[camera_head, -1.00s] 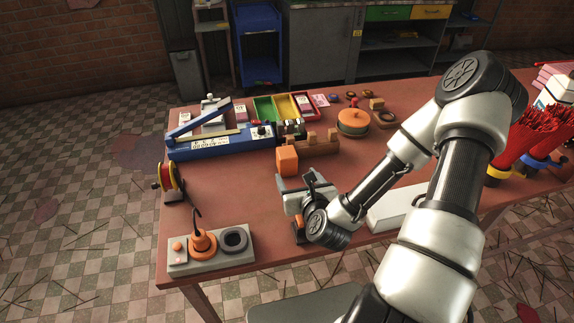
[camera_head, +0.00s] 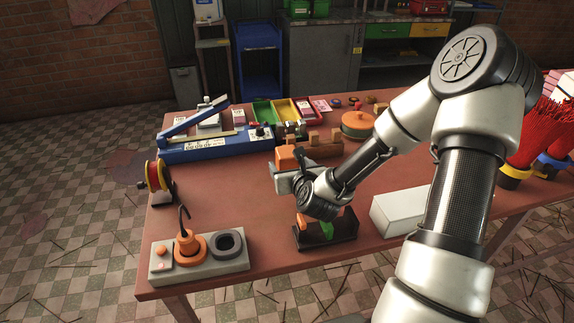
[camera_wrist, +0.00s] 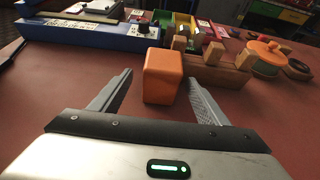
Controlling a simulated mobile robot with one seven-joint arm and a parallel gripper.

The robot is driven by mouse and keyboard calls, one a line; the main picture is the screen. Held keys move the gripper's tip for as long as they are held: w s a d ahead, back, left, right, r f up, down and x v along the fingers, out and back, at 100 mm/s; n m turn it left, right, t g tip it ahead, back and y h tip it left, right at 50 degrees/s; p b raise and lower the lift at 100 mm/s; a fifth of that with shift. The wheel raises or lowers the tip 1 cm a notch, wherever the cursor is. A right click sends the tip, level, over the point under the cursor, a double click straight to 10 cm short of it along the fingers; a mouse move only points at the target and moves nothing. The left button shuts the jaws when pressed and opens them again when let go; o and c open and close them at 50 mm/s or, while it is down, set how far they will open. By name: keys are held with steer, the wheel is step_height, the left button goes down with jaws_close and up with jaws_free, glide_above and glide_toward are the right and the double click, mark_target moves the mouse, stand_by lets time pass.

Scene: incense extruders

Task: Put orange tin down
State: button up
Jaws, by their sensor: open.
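The orange tin (camera_wrist: 162,76) is a rounded box standing upright on the red-brown table (camera_wrist: 60,100). In the wrist view it stands between and just ahead of the tips of my gripper (camera_wrist: 160,90), whose two fingers are spread with room on both sides of the tin. In the head view the orange tin (camera_head: 286,158) shows just beyond my gripper (camera_head: 285,172), partly hidden by it. A wooden block stand (camera_wrist: 212,68) is close behind and right of the tin.
A blue sealer (camera_head: 215,145) lies at the back left. A grey panel (camera_head: 200,262) with an orange cone is at the front left. A black holder (camera_head: 327,236) and a white box (camera_head: 400,210) are near the front edge. The table's left middle is clear.

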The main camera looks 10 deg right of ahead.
steer(key=x, duration=0.5)
steer(key=shift+d+b, duration=0.1)
steer(key=shift+b, duration=0.2)
steer(key=shift+r, duration=0.1)
steer(key=c, duration=1.4)
step_height(320, 180, up, 18)
steer(key=p, duration=0.4)
steer(key=s+a+p, duration=0.1)
steer(key=s+p, duration=0.2)
steer(key=s+a+p, duration=0.1)
steer(key=s+p, duration=0.2)
steer(key=p, duration=0.1)
steer(key=s+a+f+p, duration=0.1)
steer(key=s+p, duration=0.3)
steer(key=shift+a+f, duration=0.1)
steer(key=shift+a, duration=0.1)
